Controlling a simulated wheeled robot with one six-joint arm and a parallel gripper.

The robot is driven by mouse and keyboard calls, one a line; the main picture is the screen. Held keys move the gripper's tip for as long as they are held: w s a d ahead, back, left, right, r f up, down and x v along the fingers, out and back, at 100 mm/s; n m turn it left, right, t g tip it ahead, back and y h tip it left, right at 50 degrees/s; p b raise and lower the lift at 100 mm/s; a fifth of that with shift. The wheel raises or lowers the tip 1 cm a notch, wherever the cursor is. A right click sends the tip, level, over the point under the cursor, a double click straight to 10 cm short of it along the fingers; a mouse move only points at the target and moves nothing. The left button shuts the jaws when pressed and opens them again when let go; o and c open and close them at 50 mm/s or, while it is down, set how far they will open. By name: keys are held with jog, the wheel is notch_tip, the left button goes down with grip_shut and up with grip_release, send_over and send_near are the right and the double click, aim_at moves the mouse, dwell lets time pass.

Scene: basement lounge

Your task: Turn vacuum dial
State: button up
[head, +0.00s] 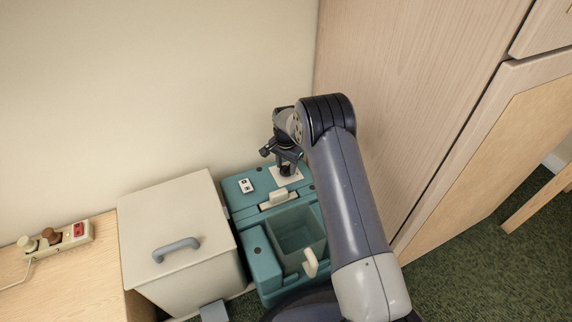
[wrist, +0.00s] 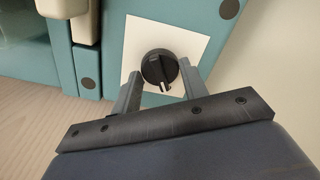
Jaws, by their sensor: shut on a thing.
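The vacuum is a teal machine (head: 262,262) against the wall, with an open bin in its front part. The dial is a round black knob (wrist: 160,68) with a pale pointer mark, on a white square plate (wrist: 138,38). In the wrist view the pointer mark is toward the lower side, near my gripper. My gripper (wrist: 160,75) has one finger on each side of the dial and is shut on it. In the head view my gripper (head: 287,164) is over the white plate (head: 285,177) on the vacuum's top, and the dial is hidden by it.
A beige box with a grey handle (head: 177,248) stands close to the vacuum's left. A wooden cabinet (head: 415,90) rises close on the right. A power strip (head: 58,238) lies on a low wooden surface at the far left. Green carpet (head: 470,275) is clear at lower right.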

aim_at(286, 167)
dwell(0.4)
jog(key=o, duration=1)
jog(key=shift+c, duration=0.2)
jog(key=shift+r, duration=0.1)
notch_tip(286, 167, up, 11)
jog(key=p, duration=0.3)
jog(key=shift+f, duration=0.2)
notch_tip(286, 167, down, 11)
jog(key=b, duration=0.3)
jog(key=shift+r, duration=0.15)
